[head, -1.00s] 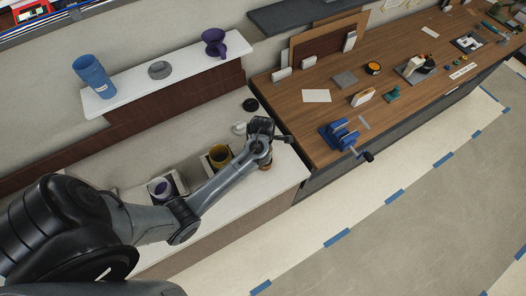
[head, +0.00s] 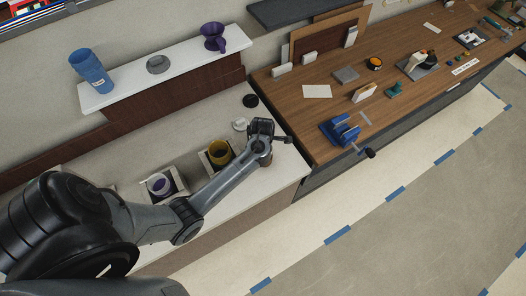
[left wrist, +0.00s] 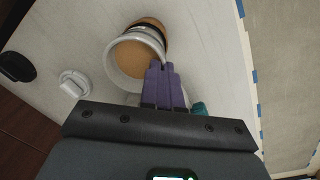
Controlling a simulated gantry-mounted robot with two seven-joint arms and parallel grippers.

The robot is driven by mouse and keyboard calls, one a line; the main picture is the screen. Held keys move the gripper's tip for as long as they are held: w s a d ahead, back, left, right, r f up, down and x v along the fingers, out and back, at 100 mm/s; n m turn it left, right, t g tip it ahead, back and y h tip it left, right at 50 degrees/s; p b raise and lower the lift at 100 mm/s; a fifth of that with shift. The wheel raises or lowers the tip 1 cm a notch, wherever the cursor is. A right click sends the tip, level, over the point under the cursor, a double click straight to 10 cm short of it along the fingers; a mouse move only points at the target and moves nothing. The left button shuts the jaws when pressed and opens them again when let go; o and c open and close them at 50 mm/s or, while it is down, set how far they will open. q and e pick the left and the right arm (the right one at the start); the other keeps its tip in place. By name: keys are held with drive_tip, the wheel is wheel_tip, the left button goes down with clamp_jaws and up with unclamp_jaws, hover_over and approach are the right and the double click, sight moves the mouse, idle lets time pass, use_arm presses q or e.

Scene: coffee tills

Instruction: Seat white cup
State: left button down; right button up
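The white cup (left wrist: 112,65) shows in the left wrist view as a pale round rim with brown inside. A brown, dark-edged round part (left wrist: 152,24) shows past its far side; I cannot tell whether it belongs to the cup or lies under it. My left gripper (left wrist: 163,68) has its purple fingers close together at the near right of the rim, seemingly pinching the cup's wall or handle. In the head view, the left gripper (head: 263,139) is over the right end of the white counter (head: 285,172) and hides most of the cup. My right gripper is in neither view.
A yellow cup (head: 220,150) and a purple-lined cup (head: 160,185) stand in holders along the counter. A white round piece (left wrist: 74,83) and a black disc (left wrist: 16,66) lie beside the white cup. A shelf (head: 130,83) stands behind; a wooden bench (head: 310,120) adjoins on the right.

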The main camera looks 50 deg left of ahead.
use_arm(q)
drive_tip(key=shift+f+b, duration=0.45)
drive_tip(key=shift+f, duration=0.55)
drive_tip(key=c, duration=1)
unclamp_jaws()
drive_tip(key=shift+o, duration=0.2)
drive_tip(key=shift+r, duration=0.1)
wheel_tip(320, 180, up, 3)
drive_tip(key=p, duration=0.4)
drive_tip(key=shift+r, duration=0.15)
drive_tip(key=shift+r+b, duration=0.2)
drive_tip(key=shift+b, duration=0.1)
drive_tip(key=shift+r, duration=2.1)
